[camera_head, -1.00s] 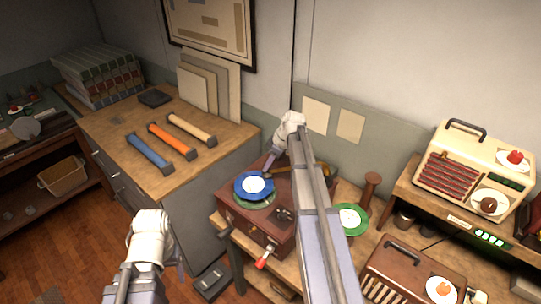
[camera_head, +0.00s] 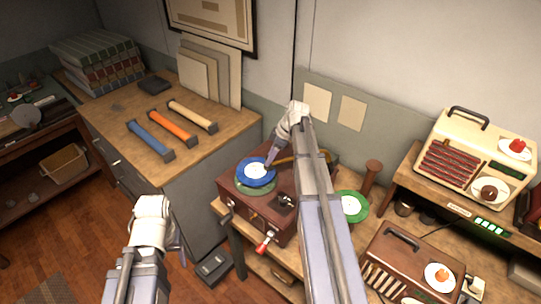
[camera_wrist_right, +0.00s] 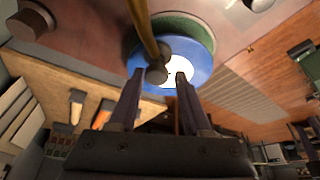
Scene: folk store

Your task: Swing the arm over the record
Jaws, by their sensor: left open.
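The record player (camera_head: 240,200) is a brown box with a blue record (camera_head: 246,180) over a green disc. The record has a white label. Its brass arm (camera_head: 285,160) reaches in from the right; in the right wrist view the arm (camera_wrist_right: 143,25) ends in a dark head (camera_wrist_right: 157,70) that overlaps the record (camera_wrist_right: 202,65) in the picture. My right gripper (camera_wrist_right: 160,75) is open, with the head showing between its fingertips and gaps on both sides. In the head view the right gripper (camera_head: 269,160) is at the record's far edge. My left gripper (camera_head: 178,248) is open and empty, low over the floor.
A green record (camera_head: 350,206) and a wooden peg (camera_head: 372,175) stand to the right. A cream radio-like box (camera_head: 475,155) is further right. A cabinet (camera_head: 110,110) with coloured tubes is behind left.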

